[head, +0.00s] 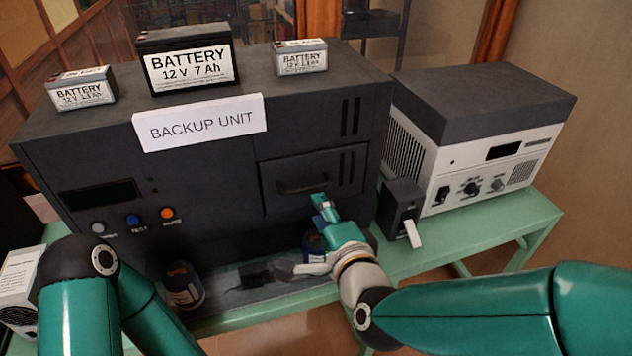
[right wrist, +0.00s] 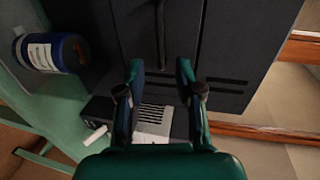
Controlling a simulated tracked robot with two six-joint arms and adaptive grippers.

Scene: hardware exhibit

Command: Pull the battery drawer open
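The battery drawer (head: 335,176) is a dark panel in the right part of the black backup unit (head: 215,185). Its front looks flush with the unit. A dark bar handle (head: 302,186) is on the drawer front, and the handle also shows in the right wrist view (right wrist: 160,35). My right gripper (head: 321,203) is just below and right of the handle. In the right wrist view my right gripper (right wrist: 160,75) has its two fingers apart, with nothing between them. The handle lies ahead of the gap between the fingertips. My left arm shows at lower left, but its gripper is out of view.
A large black battery (head: 188,62) and two small grey batteries (head: 82,88) (head: 301,58) stand on the unit. A small black device (head: 401,208) and a white power box (head: 470,160) stand to the right. Blue containers (head: 184,285) (head: 314,243) stand in front on the green table.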

